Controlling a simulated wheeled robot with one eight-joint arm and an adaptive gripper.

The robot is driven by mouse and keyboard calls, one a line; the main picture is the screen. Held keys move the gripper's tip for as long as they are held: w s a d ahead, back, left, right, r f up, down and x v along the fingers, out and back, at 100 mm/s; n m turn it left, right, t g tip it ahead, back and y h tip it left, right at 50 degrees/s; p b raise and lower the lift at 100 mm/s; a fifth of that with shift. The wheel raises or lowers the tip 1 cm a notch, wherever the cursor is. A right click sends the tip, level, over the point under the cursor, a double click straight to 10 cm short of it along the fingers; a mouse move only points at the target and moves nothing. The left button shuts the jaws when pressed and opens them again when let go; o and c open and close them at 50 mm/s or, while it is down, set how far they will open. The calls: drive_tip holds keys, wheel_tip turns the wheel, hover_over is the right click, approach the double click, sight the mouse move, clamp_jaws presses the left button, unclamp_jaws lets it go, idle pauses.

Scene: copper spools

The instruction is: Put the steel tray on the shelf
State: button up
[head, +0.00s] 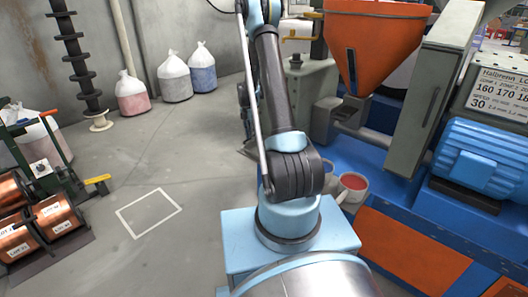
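I cannot make out the steel tray for sure in the head view. A small grey edge (247,149) shows just left of my arm, mostly hidden behind it, and I cannot tell what it belongs to. No shelf is clearly recognisable. My arm rises through the middle of the picture and leaves at the top edge. My gripper is outside the picture, so its fingers and anything in them are not visible.
A blue machine with an orange hopper (372,32) and blue motor (482,160) fills the right. Copper spools (55,215) sit at left. Sacks (174,78) stand by the wall. Floor around the white outline (150,212) is clear.

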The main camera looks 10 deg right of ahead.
sight(254, 147)
drive_tip(key=shift+s+d+f, duration=0.1)
drive_tip(key=shift+s+f, duration=0.05)
drive_tip(key=shift+f, duration=0.6)
drive_tip(key=shift+s+d+f, duration=0.1)
drive_tip(key=shift+f, duration=0.7)
drive_tip(key=shift+s+d+f, duration=0.1)
drive_tip(key=shift+s+f, duration=0.05)
drive_tip(key=shift+f, duration=0.6)
clamp_jaws()
